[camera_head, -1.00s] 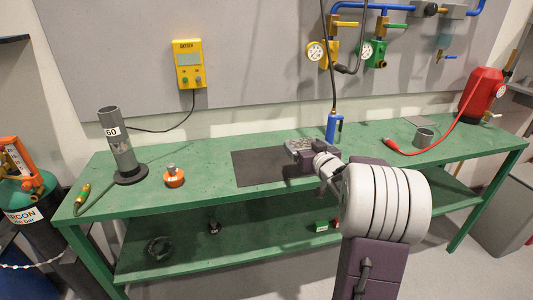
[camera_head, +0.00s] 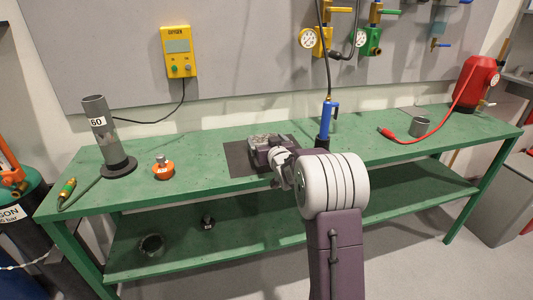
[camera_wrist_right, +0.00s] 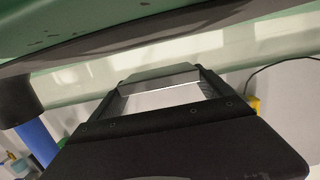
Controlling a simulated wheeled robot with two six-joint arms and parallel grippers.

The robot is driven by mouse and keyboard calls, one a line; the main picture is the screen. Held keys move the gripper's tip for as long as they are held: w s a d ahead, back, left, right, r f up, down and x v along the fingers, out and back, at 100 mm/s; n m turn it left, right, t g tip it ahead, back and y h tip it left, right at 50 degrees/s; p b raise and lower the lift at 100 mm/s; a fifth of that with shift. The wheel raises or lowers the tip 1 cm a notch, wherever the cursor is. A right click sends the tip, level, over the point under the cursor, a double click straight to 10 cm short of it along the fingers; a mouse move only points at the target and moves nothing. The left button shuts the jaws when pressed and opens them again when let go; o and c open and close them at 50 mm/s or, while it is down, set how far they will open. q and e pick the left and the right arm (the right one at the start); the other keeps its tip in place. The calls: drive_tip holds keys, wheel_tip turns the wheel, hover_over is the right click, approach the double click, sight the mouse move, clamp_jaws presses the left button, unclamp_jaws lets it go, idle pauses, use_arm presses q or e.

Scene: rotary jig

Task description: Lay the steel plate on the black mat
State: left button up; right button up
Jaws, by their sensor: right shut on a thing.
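The black mat (camera_head: 238,160) lies flat on the green bench, left of the blue-handled tool. My right gripper (camera_head: 264,150) is over the mat and hides part of it. It is shut on a grey metal piece, which looks like the steel plate (camera_head: 268,140). In the right wrist view a shiny flat surface (camera_wrist_right: 160,97) shows between the dark fingers (camera_wrist_right: 158,100). The dark mat edge (camera_wrist_right: 190,30) is close to the fingers there. I cannot tell whether the plate touches the mat. My left gripper is not in view.
A grey tube marked 60 (camera_head: 100,125) and an orange item (camera_head: 163,171) stand on the bench (camera_head: 380,150) at left. The blue-handled tool (camera_head: 326,122) stands close right of the gripper.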

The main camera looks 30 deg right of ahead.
wheel_tip(320, 180, down, 4)
drive_tip(key=shift+r+b, duration=0.1)
drive_tip(key=shift+b, duration=0.65)
drive_tip(key=shift+s, duration=0.1)
drive_tip(key=o, duration=1.8)
drive_tip(key=shift+f, duration=0.25)
